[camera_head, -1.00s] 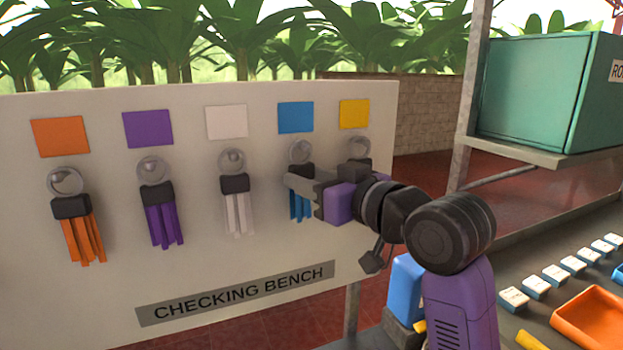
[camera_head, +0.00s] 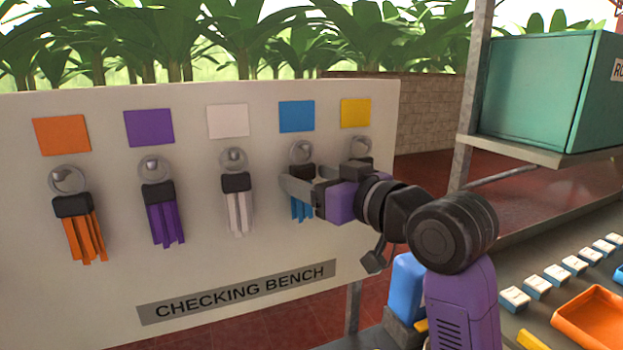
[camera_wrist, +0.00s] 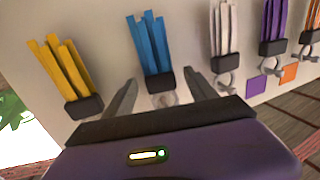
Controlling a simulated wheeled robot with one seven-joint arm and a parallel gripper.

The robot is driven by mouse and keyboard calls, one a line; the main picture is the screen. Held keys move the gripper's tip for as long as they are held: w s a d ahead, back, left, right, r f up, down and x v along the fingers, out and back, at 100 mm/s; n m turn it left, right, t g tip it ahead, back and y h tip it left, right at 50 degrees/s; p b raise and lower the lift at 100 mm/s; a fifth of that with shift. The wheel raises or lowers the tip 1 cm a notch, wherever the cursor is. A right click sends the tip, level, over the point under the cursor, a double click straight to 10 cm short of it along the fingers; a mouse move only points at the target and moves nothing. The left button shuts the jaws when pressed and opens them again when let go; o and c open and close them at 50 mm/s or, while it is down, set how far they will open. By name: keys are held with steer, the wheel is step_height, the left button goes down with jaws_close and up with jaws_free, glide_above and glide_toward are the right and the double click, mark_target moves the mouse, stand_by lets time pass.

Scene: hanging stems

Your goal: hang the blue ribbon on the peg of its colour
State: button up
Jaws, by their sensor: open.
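The blue ribbon (camera_head: 299,209) hangs from its ring (camera_head: 301,152) on the board, below the blue square (camera_head: 296,117). In the wrist view, which is turned over, its blue strips (camera_wrist: 151,45) and black head (camera_wrist: 158,83) show, with the ring partly hidden behind my gripper. My gripper (camera_head: 305,182) is open at the blue ribbon, with one finger on each side of the black head. In the wrist view, gaps show between the head and the fingers (camera_wrist: 160,92). The peg itself is hard to make out inside the ring.
Orange (camera_head: 83,240), purple (camera_head: 164,224) and white (camera_head: 238,214) ribbons hang to the left, each under its own colour square. The yellow ribbon (camera_wrist: 70,68) hangs close beside the blue one. A bench with an orange tray (camera_head: 592,318) stands at the right.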

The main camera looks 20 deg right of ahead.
steer(key=s+d+r+m+t+h+b, duration=0.2)
steer(key=s+d+r+t, duration=0.35)
steer(key=s, duration=0.25)
steer(key=s+d+f+m+h, duration=0.1)
steer(key=s+f+m+h, duration=0.2)
steer(key=f, duration=0.6)
steer(key=s+f+m+h, duration=0.25)
steer(key=s+f, duration=0.35)
steer(key=f, duration=0.3)
steer(key=s+a+f+n+g+y, duration=0.1)
steer(key=s+a+f+n+g, duration=0.1)
steer(key=s+f, duration=0.9)
steer(key=s+a+f+n+g+y, duration=0.2)
steer(key=s+a+f+g, duration=0.3)
steer(key=s+f, duration=0.6)
steer(key=s, duration=0.7)
steer(key=shift+f, duration=0.25)
steer(key=shift+w+n+g, duration=0.1)
steer(key=shift+n+g, duration=0.15)
steer(key=shift+c, duration=0.3)
